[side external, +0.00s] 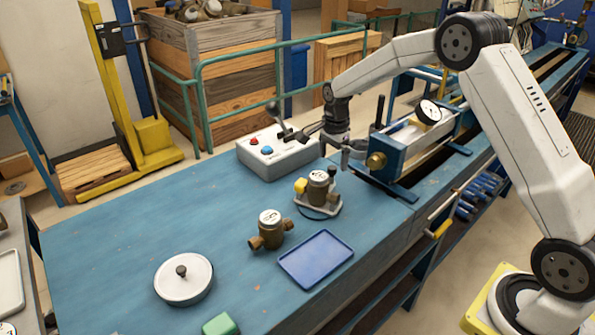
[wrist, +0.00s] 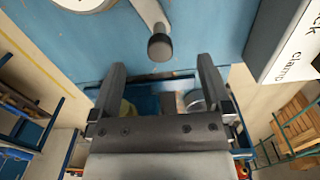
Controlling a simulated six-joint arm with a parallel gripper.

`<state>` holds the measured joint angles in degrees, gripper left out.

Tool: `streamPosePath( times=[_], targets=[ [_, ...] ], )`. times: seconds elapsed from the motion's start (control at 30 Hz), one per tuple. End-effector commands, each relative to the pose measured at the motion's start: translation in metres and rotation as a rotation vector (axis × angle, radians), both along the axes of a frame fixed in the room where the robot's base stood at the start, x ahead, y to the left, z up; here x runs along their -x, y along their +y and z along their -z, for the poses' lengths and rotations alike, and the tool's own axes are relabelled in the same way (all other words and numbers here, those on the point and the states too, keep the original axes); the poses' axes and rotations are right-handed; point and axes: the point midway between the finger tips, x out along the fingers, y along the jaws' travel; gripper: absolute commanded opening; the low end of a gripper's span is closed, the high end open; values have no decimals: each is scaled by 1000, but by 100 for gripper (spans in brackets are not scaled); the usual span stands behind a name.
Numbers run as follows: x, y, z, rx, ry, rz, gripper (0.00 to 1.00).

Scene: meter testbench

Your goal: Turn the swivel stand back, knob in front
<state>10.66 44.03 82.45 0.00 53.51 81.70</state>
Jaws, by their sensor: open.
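The swivel stand (side external: 320,210) has a pale base and carries a brass meter (side external: 318,188) with a round white face and a yellow part on its left. Its black knob (side external: 332,171) stands at the rear right of the meter, towards the clamping bench. In the wrist view the knob (wrist: 160,46) shows upright at the end of a grey arm. My gripper (side external: 345,153) is above the table just behind the stand. Its two fingers (wrist: 163,68) are apart, with the knob just beyond and between them; I see no contact.
A grey control box (side external: 278,154) with a lever and buttons stands close left of my gripper. The bench with a gauge (side external: 429,112) is close on the right. A second brass meter (side external: 270,232), a blue tray (side external: 316,262) and a white round lid (side external: 184,285) lie in front.

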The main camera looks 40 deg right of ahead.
Motion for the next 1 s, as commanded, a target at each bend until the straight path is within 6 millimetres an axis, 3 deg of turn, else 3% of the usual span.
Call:
streamPosePath(
  times=[1.0],
  targets=[
    [0, 0, 17, 0, 0, 0, 100]
  ],
)
